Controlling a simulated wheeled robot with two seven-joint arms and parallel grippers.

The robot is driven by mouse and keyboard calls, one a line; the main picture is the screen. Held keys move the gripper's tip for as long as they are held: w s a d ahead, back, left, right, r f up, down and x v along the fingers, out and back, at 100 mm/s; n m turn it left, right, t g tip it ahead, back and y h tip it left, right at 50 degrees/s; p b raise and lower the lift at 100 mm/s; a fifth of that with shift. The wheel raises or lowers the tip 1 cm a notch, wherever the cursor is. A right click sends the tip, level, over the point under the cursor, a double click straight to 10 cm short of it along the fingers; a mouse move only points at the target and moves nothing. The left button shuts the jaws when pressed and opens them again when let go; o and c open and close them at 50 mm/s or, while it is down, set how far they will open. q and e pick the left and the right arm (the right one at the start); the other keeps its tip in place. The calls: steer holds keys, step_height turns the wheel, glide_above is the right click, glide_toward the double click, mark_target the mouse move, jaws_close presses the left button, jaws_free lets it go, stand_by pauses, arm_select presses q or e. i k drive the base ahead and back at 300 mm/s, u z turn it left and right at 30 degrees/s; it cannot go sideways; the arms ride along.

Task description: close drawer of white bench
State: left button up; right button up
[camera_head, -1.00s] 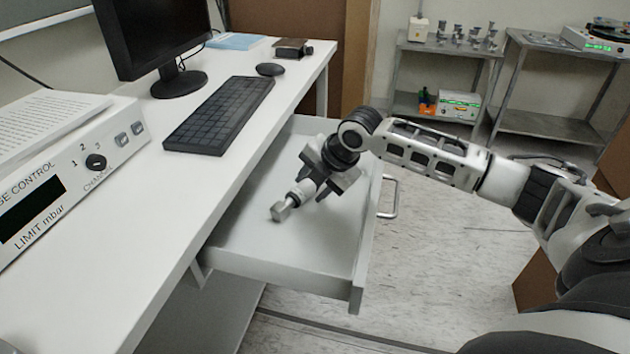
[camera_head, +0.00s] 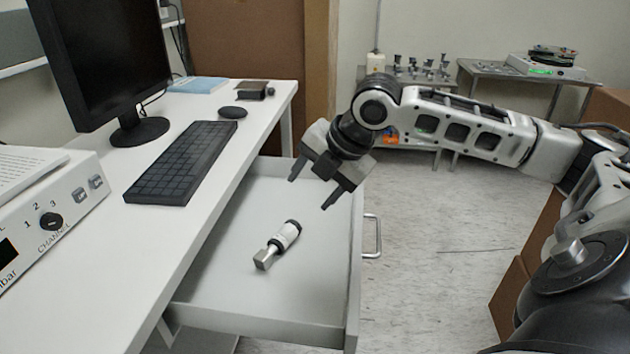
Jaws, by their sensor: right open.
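The white bench (camera_head: 190,235) runs along the left. Its drawer (camera_head: 225,290) is pulled out to the right, with a metal handle (camera_head: 373,237) on the outer side of its front panel. A small white, black and metal cylindrical part (camera_head: 278,245) lies on the drawer floor. My right gripper (camera_head: 311,192) is open and empty, above the far part of the drawer, with its fingers pointing down and apart from the part. My left gripper is not in view.
On the bench stand a monitor (camera_head: 100,60), a keyboard (camera_head: 182,162), a mouse (camera_head: 233,112) and a control box (camera_head: 55,215). Metal side tables (camera_head: 520,72) stand at the back right.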

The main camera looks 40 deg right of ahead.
mark_target(310, 297)
steer(key=k, duration=1)
